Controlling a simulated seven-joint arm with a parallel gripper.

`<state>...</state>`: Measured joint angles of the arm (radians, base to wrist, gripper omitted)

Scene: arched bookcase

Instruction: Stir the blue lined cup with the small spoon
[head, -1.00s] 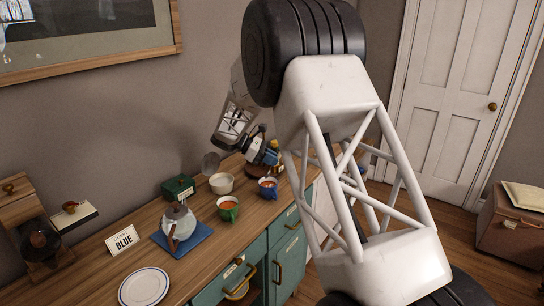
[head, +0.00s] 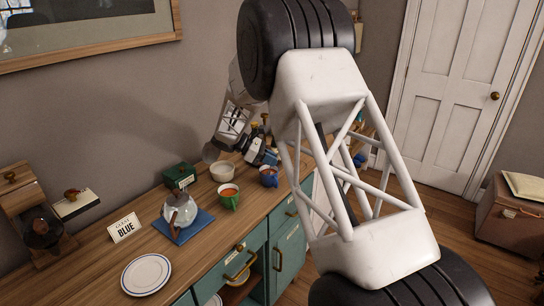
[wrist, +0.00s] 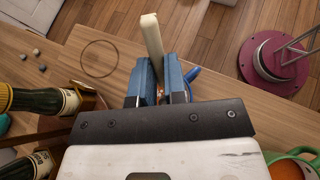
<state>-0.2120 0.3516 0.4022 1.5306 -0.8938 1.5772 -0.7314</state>
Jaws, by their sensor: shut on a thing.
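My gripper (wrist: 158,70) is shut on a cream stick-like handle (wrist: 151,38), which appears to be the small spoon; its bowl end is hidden. In the head view my gripper (head: 259,151) is small, beside and above the blue cup (head: 268,177), which holds orange-brown liquid. In the wrist view the cup's blue handle (wrist: 193,75) shows just right of the fingers, and the rest is mostly covered by the gripper. I cannot tell whether the spoon is in the liquid.
A green cup (head: 229,198) with orange liquid stands left of the blue cup, near a cream bowl (head: 222,170). A glass pot (head: 179,210) sits on a blue mat. Dark bottles (wrist: 42,101) stand close on the wrist view's left. A magenta-based object (wrist: 262,66) is at right.

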